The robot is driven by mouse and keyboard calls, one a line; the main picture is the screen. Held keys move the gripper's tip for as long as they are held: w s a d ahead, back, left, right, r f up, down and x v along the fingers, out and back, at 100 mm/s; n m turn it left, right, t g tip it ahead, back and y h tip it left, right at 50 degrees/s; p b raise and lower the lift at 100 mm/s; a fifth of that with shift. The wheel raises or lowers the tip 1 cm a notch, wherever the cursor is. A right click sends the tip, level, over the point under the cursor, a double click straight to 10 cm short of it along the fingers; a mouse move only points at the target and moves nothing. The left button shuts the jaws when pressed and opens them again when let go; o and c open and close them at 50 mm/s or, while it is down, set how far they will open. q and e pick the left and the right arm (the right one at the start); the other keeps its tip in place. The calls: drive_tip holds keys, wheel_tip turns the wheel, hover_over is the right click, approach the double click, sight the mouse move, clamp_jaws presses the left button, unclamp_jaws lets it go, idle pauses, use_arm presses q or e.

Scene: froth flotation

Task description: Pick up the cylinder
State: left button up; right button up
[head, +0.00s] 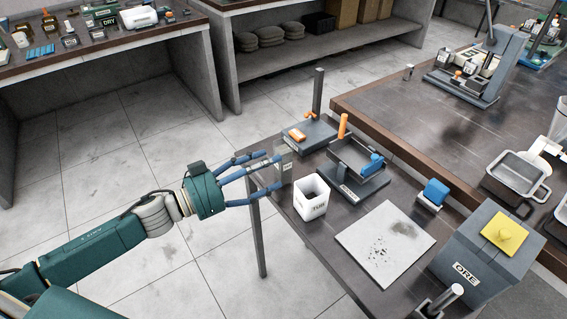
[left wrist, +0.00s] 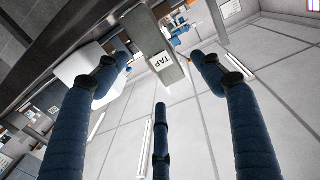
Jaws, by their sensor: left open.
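My left gripper (head: 272,171) is open at the left edge of the near table, its blue fingers spread. A grey piece labelled TAP (head: 286,166) stands at that edge, just beyond the fingertips. In the left wrist view the TAP piece (left wrist: 159,50) shows above and between the spread fingers; I cannot tell whether they touch it or whether it is round. Other cylinder shapes are an upright orange one (head: 343,125) on the dark tray stand and a tilted silver one (head: 444,298) at the bottom right. Which one is the cylinder is unclear. My right gripper is not in view.
A white square cup (head: 311,197) stands close right of the gripper. Behind it are a dark tray stand (head: 352,183) and a post on a base (head: 318,95). A white plate (head: 385,246) with dark specks and a grey ORE bin (head: 476,267) lie further right.

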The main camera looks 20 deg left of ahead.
sight(278, 164)
use_arm(q)
drive_tip(key=x, duration=0.3)
drive_tip(key=p+x, duration=0.1)
drive_tip(key=x, duration=0.1)
drive_tip(key=shift+w+d+f, duration=0.2)
drive_tip(key=shift+w+f, duration=0.05)
drive_tip(key=shift+f, duration=0.1)
drive_tip(key=shift+s, duration=0.1)
drive_tip(key=shift+c, duration=0.3)
drive_tip(key=c, duration=1.3)
drive_tip(key=shift+r, duration=0.1)
drive_tip(key=shift+c, duration=0.6)
drive_tip(key=shift+r, duration=0.1)
